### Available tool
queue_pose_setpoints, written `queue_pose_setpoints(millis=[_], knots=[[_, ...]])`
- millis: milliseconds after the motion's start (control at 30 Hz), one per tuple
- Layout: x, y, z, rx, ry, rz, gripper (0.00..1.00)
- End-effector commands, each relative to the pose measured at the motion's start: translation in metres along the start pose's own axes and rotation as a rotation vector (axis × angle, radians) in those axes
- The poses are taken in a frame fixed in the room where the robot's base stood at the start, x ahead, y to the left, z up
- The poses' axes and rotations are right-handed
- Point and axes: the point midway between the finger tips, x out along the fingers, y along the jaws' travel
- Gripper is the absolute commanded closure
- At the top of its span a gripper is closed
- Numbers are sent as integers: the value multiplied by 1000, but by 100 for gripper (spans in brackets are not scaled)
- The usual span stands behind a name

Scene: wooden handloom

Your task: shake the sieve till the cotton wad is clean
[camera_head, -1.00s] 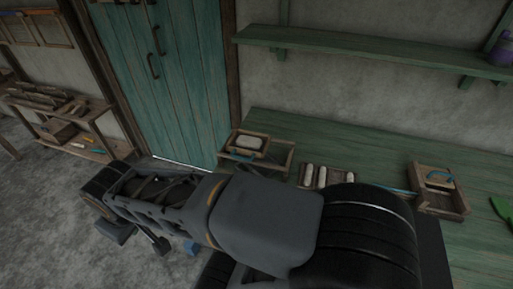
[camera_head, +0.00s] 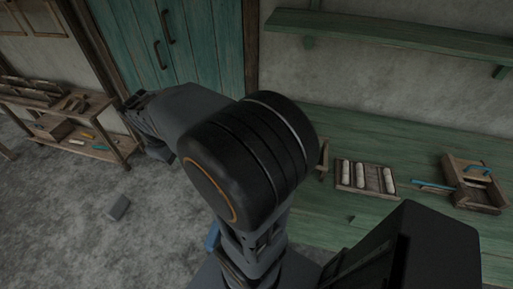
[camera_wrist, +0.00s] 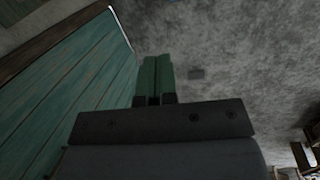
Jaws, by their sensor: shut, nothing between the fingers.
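My gripper (camera_wrist: 158,80) shows in the wrist view, its two green fingers together with nothing between them, above the grey floor and beside the teal door. In the head view my arm covers the place on the green table where a wooden frame with a white wad showed earlier, likely the sieve and cotton wad. Only a wooden edge (camera_head: 323,160) shows there, at the right of my arm; I cannot tell which part it is. The sieve and wad are otherwise hidden, and the wad's cleanness cannot be seen.
A wooden tray (camera_head: 374,191) of white rolls and a wooden box (camera_head: 487,199) with a blue-handled tool sit on the green table (camera_head: 415,150). A small grey block (camera_head: 118,207) lies on the floor. A low wooden rack (camera_head: 115,150) stands at left. A green shelf (camera_head: 390,35) hangs above.

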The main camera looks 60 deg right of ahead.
Motion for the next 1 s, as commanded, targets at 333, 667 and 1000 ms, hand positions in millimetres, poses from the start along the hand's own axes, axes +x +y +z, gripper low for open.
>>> queue_pose_setpoints(millis=[333,667,1000], knots=[[71,134,8,-176,-530,-28,100],[108,177,25,-252,-724,-90,100],[148,179,62,-256,-735,-96,100]])
